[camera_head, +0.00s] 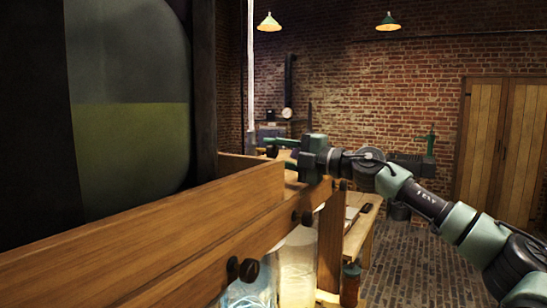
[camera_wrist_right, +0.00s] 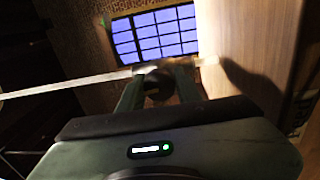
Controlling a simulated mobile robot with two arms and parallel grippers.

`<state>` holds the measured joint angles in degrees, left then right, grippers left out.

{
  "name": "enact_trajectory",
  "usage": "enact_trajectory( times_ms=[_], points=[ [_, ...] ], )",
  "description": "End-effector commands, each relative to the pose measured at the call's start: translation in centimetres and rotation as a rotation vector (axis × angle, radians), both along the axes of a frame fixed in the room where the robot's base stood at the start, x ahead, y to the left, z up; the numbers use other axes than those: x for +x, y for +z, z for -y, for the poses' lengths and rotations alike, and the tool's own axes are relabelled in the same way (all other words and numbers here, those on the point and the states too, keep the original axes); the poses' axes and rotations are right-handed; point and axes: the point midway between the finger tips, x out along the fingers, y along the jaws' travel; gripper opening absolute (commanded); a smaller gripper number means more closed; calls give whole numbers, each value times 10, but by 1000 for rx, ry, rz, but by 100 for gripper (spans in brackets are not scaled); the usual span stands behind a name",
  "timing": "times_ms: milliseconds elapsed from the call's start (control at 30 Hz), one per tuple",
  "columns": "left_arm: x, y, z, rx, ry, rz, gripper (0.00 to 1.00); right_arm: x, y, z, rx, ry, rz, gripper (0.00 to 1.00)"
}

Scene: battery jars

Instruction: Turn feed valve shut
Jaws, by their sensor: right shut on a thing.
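My right gripper (camera_head: 283,146) reaches in from the right, past the far end of the wooden frame. In the right wrist view, its two fingers (camera_wrist_right: 158,88) are closed around a dark rounded knob (camera_wrist_right: 159,84), apparently the feed valve's handle. A pale thin bar (camera_wrist_right: 75,82) crosses just beyond the fingertips. In the head view the gripped part is small and mostly hidden by the gripper, so the valve's angle cannot be told. My left gripper is not in view.
A wooden frame (camera_head: 140,235) with dark knobs (camera_head: 249,270) on its side fills the left foreground. Glass jars (camera_head: 297,270) stand below it. A large tank (camera_head: 130,100) with greenish liquid rises behind. A workbench (camera_head: 359,232) stands beyond; brick floor (camera_head: 420,270) is open at right.

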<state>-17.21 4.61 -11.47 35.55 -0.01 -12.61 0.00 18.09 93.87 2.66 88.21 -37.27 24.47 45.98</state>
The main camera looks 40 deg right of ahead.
Motion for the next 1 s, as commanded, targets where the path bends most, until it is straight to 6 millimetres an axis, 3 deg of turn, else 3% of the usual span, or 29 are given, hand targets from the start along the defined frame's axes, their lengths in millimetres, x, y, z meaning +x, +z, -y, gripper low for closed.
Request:
enact_trajectory(
  times_ms=[367,867,900,933,1000],
  points=[
    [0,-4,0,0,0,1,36,0,0,1,129,-1,-36,0],
    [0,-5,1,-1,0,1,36,0,1,1,143,-1,-39,0],
    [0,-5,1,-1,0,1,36,0,1,1,143,-1,-39,45],
    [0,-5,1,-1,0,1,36,0,1,1,143,-1,-39,53],
    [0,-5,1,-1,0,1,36,0,0,0,142,-1,-40,55]
  ],
)
